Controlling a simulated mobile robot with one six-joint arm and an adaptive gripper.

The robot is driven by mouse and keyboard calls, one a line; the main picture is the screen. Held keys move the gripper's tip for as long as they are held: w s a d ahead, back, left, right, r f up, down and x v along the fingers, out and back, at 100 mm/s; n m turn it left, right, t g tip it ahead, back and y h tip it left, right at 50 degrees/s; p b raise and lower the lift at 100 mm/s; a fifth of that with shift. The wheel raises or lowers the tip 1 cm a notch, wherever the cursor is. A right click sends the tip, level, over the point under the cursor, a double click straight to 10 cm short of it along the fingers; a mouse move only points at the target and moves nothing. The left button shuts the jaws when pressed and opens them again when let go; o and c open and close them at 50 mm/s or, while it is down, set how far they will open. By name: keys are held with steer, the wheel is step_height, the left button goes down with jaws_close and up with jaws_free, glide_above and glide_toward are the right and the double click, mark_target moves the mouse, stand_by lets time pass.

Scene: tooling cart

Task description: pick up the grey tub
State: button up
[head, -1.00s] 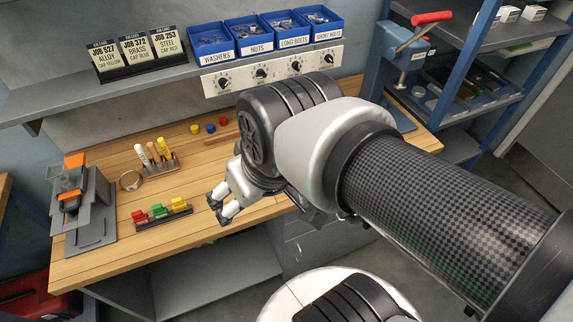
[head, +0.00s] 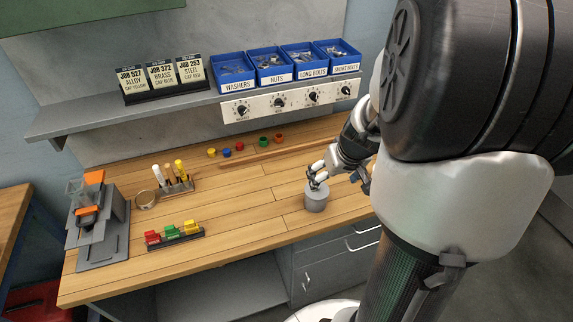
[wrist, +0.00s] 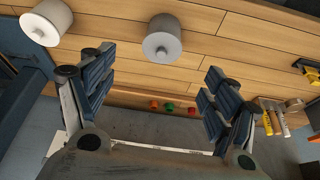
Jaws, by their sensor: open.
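The grey tub (head: 316,199) stands upright on the wooden bench near its front edge, a short cylinder with a small knob on its lid. In the wrist view the grey tub (wrist: 162,42) lies just beyond the fingertips, roughly in line with the gap between them. My gripper (head: 317,176) is at the tub's top in the head view; whether it touches cannot be told. My gripper (wrist: 155,80) is open and empty, its fingers apart on either side.
A paler, similar tub (wrist: 46,22) stands to the left in the wrist view; my arm probably hides it in the head view. Small coloured caps (head: 238,146) line the bench's back. A rack of coloured blocks (head: 174,235) and a marker holder (head: 176,186) stand left, with clear bench between.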

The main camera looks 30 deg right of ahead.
mark_target(318, 192)
steer(key=b+x, duration=0.4)
steer(key=x, duration=0.7)
steer(key=shift+f, duration=0.15)
steer(key=shift+w+b+x, duration=0.2)
steer(key=shift+b+x, duration=0.25)
steer(key=shift+x, duration=1)
steer(key=shift+w+b+x, duration=0.25)
steer(key=shift+b+x, duration=0.15)
steer(key=shift+x, duration=1.1)
steer(key=shift+a+r, duration=0.15)
steer(key=shift+r, duration=0.05)
steer(key=c, duration=1.1)
